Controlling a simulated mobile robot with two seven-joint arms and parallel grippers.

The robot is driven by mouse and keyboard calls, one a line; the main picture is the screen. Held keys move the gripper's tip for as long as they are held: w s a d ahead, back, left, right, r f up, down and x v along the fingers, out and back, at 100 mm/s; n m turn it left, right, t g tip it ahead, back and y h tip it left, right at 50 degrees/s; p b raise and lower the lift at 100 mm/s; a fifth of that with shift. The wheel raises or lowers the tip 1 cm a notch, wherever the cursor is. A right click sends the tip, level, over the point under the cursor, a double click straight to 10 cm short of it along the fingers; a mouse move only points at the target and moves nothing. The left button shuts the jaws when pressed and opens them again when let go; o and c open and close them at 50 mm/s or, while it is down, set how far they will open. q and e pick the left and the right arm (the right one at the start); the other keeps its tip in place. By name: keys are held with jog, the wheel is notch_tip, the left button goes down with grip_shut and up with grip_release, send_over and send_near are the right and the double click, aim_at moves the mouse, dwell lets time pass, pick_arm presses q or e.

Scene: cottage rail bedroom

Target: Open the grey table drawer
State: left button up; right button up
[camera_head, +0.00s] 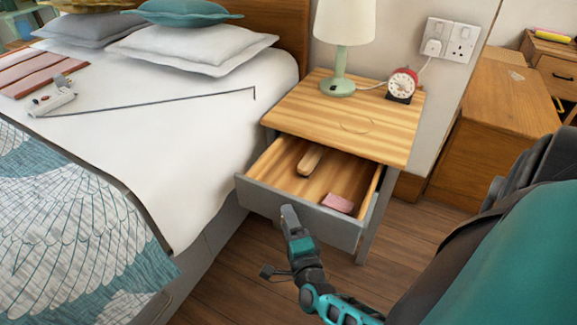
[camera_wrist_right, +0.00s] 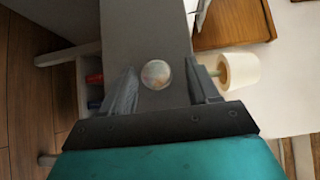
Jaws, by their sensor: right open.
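The grey drawer (camera_head: 330,221) of the wooden-topped bedside table (camera_head: 345,115) stands pulled well out, its inside showing. In it lie a long brown wooden object (camera_head: 310,160) and a pink block (camera_head: 337,203). My right gripper (camera_head: 289,212) is at the left part of the drawer front. In the right wrist view my right gripper (camera_wrist_right: 162,88) is open, with its fingers on either side of a round knob (camera_wrist_right: 156,74) on the grey front. The fingers look apart from the knob; depth is hard to judge. My left gripper is not in view.
A green lamp (camera_head: 339,85) and a red alarm clock (camera_head: 402,82) stand on the tabletop. The bed (camera_head: 165,120) borders the table on the left. Wooden furniture (camera_head: 497,135) stands to the right. Some wooden floor (camera_head: 420,225) is clear in front.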

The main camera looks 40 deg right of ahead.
jog(key=o, duration=0.3)
jog(key=r+p, duration=0.1)
jog(key=r, duration=0.2)
jog(key=r+p, duration=0.2)
jog(key=r, duration=0.1)
jog(key=r+p, duration=0.2)
jog(key=r, duration=0.1)
jog(key=shift+w+d+r, duration=0.2)
jog(key=shift+w+r, duration=0.05)
jog(key=shift+r, duration=0.15)
jog(key=r+p, duration=0.1)
jog(key=r, duration=0.1)
jog(key=r+p, duration=0.1)
jog(key=r, duration=0.2)
jog(key=r+p, duration=0.2)
jog(key=r, duration=0.1)
jog(key=shift+s+a+r, duration=0.1)
jog(key=shift+s+r, duration=0.05)
jog(key=shift+s, duration=0.15)
jog(key=c, duration=0.3)
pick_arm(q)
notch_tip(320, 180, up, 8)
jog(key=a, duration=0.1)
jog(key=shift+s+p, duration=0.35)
pick_arm(e)
jog(key=shift+a+r, duration=0.1)
jog(key=shift+r, duration=0.75)
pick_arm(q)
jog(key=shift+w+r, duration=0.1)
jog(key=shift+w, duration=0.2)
